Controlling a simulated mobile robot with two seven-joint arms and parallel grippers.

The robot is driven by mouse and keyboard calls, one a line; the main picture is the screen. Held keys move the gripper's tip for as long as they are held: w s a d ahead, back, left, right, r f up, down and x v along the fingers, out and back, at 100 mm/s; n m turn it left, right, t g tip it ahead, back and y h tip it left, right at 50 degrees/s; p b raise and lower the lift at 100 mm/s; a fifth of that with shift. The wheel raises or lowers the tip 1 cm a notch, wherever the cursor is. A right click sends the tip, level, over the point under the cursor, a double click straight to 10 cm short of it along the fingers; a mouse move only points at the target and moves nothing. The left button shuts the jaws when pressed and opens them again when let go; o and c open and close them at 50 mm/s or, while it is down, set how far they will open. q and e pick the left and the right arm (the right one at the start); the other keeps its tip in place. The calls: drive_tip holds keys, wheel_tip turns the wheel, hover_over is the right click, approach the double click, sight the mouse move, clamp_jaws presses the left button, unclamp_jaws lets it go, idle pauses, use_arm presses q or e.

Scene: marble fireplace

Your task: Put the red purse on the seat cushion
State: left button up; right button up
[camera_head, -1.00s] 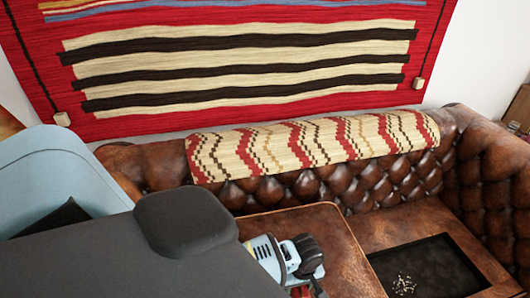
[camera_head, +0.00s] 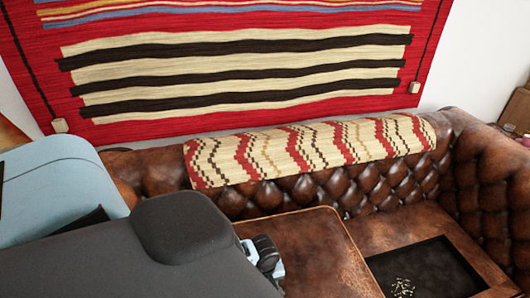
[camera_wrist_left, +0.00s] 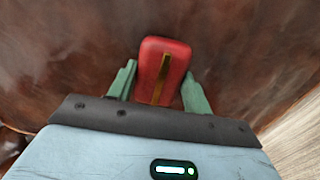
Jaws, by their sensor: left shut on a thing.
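The red purse (camera_wrist_left: 176,62) shows in the left wrist view, with a gold-brown strip down its middle. It sits between the two green fingers of my left gripper (camera_wrist_left: 159,72), which is shut on it. Brown leather fills the background behind the purse; I cannot tell the gap between them. In the head view, the brown leather seat cushion (camera_head: 318,255) lies on the sofa, partly covered by my left arm. Part of my left wrist shows over the cushion's left side there, but the fingertips and purse are hidden. My right gripper is not in view.
A black tray (camera_head: 400,262) with small pale bits lies on the sofa seat at the right. The tufted sofa back (camera_head: 370,185) carries a zigzag-patterned throw (camera_head: 300,150). A striped rug (camera_head: 235,70) hangs on the wall behind. The cushion's right part is bare.

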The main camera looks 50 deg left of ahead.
use_arm(q)
drive_tip(key=shift+f, duration=0.45)
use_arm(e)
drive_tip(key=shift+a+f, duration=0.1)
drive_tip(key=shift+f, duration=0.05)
use_arm(q)
drive_tip(key=shift+f, duration=0.15)
drive_tip(key=o, duration=1)
wheel_tip(320, 180, up, 12)
drive_tip(key=p, duration=0.2)
drive_tip(key=shift+r+p, duration=0.2)
drive_tip(key=shift+p, duration=0.15)
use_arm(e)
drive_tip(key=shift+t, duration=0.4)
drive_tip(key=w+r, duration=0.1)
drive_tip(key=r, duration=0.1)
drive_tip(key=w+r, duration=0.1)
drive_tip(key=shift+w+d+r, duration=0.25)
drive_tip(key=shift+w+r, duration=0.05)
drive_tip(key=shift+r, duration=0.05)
use_arm(q)
drive_tip(key=shift+d+f, duration=0.1)
